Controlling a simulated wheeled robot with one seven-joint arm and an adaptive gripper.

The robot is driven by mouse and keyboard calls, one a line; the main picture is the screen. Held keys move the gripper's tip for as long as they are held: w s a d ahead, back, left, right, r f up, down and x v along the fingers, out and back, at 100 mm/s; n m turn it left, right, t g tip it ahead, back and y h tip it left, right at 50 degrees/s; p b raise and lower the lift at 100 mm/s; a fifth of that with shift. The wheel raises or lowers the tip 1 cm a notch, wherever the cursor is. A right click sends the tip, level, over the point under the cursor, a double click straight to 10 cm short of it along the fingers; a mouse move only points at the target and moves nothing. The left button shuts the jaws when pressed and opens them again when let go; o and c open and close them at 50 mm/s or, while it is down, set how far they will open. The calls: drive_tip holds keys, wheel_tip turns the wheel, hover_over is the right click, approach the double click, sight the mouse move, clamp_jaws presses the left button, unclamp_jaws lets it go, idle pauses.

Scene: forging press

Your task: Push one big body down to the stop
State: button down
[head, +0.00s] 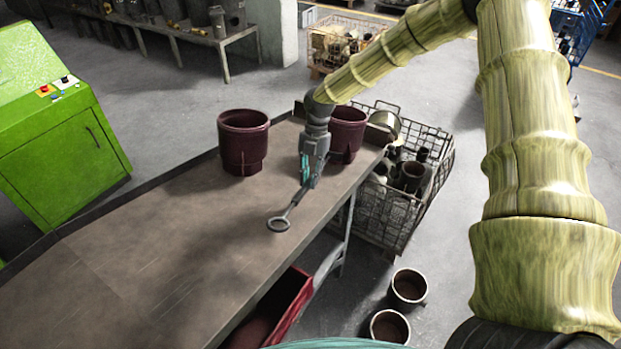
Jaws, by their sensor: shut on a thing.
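Two big maroon bodies stand upright on the brown table (170,240). Each is round with a wider, open top. The left body (243,145) is in full view near the table's far edge. The right body (350,132) stands behind my gripper, which hides its left side. My gripper (312,182) points down in front of the right body and is shut on a grey ring-ended tool (293,207). The tool's ring (279,224) slants down to the left, at or just above the table top; I cannot tell whether it touches. No stop can be made out.
A wire crate (400,205) of dark cylindrical parts stands right of the table. Two open pots (408,287) are on the floor at lower right. A red bin (272,310) sits under the table edge. A green cabinet (60,140) is at left. The table's left part is clear.

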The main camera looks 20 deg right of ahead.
drive_tip(key=shift+r+p, duration=2.25)
drive_tip(key=shift+r, duration=1.9)
drive_tip(key=c, duration=1.9)
unclamp_jaws()
clamp_jaws()
drive_tip(key=shift+d, duration=0.1)
